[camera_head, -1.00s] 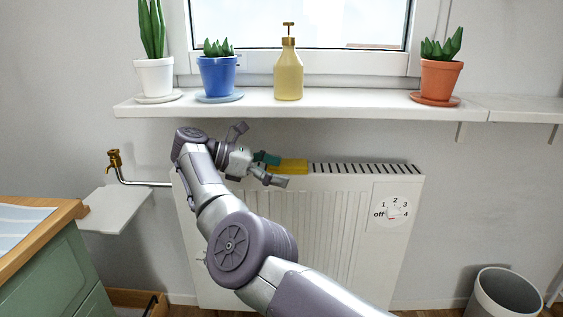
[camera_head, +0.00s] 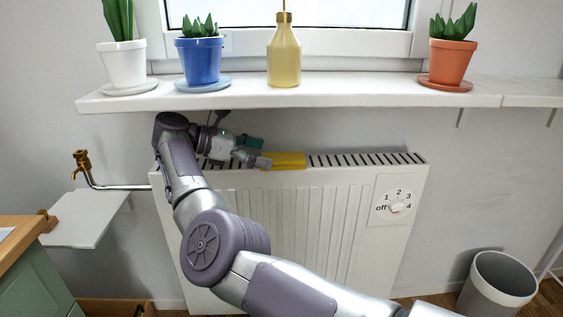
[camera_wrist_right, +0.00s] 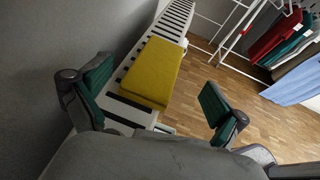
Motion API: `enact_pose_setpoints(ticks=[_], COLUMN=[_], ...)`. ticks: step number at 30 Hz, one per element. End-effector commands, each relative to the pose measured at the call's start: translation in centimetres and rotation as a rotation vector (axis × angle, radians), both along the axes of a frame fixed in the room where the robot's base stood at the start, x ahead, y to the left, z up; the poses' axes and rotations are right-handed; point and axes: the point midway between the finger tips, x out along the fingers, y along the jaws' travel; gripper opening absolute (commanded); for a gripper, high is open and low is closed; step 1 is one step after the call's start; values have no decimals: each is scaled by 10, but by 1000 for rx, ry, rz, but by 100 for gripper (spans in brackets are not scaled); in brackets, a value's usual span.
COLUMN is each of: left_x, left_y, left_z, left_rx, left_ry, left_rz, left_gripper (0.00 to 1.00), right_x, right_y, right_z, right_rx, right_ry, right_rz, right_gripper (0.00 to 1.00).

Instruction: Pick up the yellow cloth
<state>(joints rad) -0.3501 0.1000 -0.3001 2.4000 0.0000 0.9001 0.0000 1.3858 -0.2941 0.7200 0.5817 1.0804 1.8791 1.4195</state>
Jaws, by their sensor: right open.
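The yellow cloth (camera_head: 284,161) lies folded flat on top of the white radiator (camera_head: 330,225), left of its middle. In the right wrist view the yellow cloth (camera_wrist_right: 153,72) lies ahead of the fingers, on the slatted top of the radiator (camera_wrist_right: 172,22). My right gripper (camera_head: 258,152) is at the radiator's top left, just left of the cloth. In the right wrist view my right gripper (camera_wrist_right: 155,98) is open, with green pads on either side and nothing between them. The cloth's near end is close to the line between the fingertips. My left gripper is not in view.
A windowsill (camera_head: 290,94) juts out above the radiator, carrying potted plants and a yellow soap bottle (camera_head: 284,55). A brass tap (camera_head: 82,160) and pipe are at left. A grey bin (camera_head: 497,284) stands at right. A drying rack (camera_wrist_right: 240,35) with clothes shows beyond the radiator.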

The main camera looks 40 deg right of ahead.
Motion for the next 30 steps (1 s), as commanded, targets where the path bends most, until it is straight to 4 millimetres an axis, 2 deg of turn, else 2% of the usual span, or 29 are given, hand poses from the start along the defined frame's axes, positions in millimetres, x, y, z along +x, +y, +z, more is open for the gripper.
enact_pose_setpoints(ticks=[9, 13, 19, 20, 30], left_x=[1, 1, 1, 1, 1], left_y=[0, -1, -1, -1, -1], left_z=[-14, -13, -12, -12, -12], left_rx=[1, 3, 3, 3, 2], left_ry=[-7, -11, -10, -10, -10], left_rz=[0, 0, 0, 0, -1], left_gripper=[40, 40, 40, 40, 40], right_x=[-15, -17, -17, -17, -17], right_y=[-39, -46, -46, -46, -46], right_z=[-18, -19, -18, -18, -18], right_rx=[-1, -1, -1, -1, 0], right_ry=[0, 0, 0, 0, 2], right_rz=[-2, -1, 0, 0, -1], right_gripper=[98, 98, 98, 95, 38])
